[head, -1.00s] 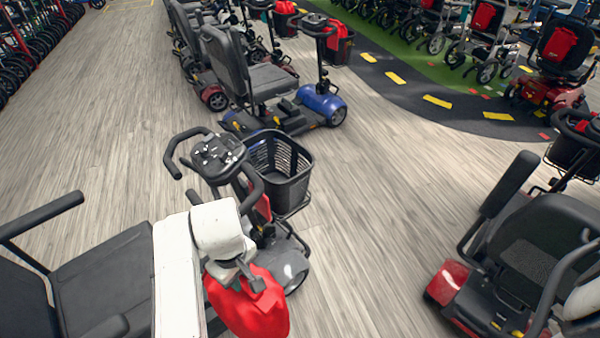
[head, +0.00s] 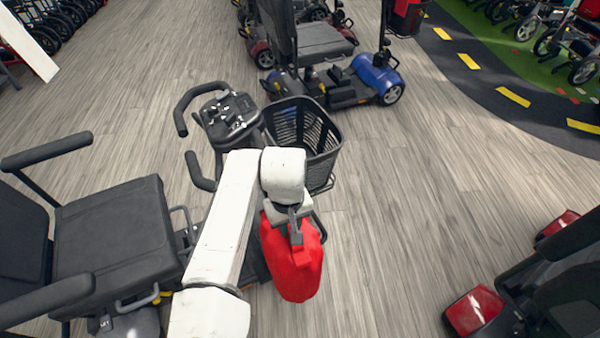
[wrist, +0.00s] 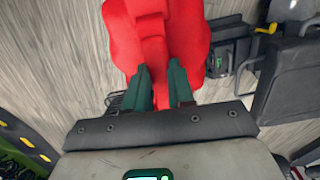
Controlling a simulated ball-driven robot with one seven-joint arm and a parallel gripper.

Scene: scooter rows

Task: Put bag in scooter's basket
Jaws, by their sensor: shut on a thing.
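The red bag (head: 292,262) hangs from my gripper (head: 295,225) in the head view, in front of the nearest scooter. In the wrist view the red bag (wrist: 155,40) fills the top middle, between the two dark green fingers of my gripper (wrist: 160,85), which are shut on it. The black mesh basket (head: 318,145) is on the front of the nearest scooter (head: 228,118), just beyond my gripper in the head view. The part of the basket that shows looks empty. The bag is outside the basket, on its near side. My arm hides part of the scooter.
The scooter's black seat (head: 115,225) is at left. A blue scooter (head: 375,80) stands beyond the basket. A red and black scooter (head: 475,308) is at lower right. Wood floor is clear right of the basket.

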